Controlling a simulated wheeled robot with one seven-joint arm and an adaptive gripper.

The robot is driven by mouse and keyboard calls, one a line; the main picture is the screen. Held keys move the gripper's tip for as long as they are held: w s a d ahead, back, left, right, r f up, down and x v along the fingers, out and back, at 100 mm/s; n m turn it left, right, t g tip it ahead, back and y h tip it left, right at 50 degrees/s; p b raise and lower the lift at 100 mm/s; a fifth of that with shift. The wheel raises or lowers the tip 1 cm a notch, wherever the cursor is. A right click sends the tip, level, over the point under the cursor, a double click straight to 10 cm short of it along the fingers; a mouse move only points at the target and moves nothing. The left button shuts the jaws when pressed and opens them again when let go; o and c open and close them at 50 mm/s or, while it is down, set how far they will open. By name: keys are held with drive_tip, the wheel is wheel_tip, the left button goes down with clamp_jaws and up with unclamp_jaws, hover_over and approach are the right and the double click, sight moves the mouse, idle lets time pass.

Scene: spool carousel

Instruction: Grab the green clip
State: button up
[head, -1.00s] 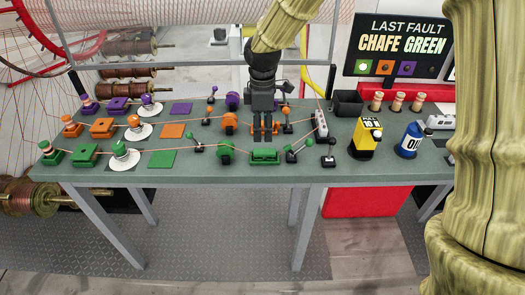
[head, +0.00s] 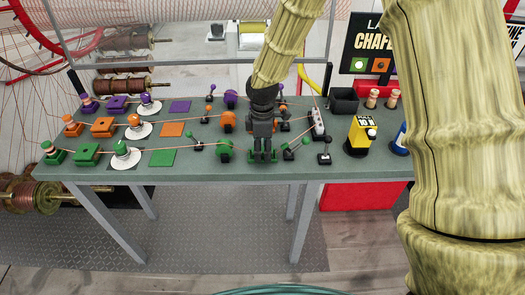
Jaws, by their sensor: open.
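My gripper (head: 262,159) points down over the front green row of the table, fingers apart. A low green block, likely the green clip, is at the fingers and mostly hidden by them; only bits of green show there. I cannot tell whether the fingers touch it. A green round piece (head: 225,151) stands just left of the gripper. A green-knobbed lever (head: 304,141) stands just right of it. A thin orange line runs along the green row toward the gripper.
The grey-green table (head: 215,176) carries purple, orange and green rows. A black post (head: 324,152) and a yellow device (head: 360,135) stand to the right. A grey block (head: 318,122) stands behind the post. An orange round piece (head: 228,121) is behind left.

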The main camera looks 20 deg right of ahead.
drive_tip(key=shift+f, duration=0.1)
drive_tip(key=c, duration=1.1)
drive_tip(key=shift+c, duration=0.2)
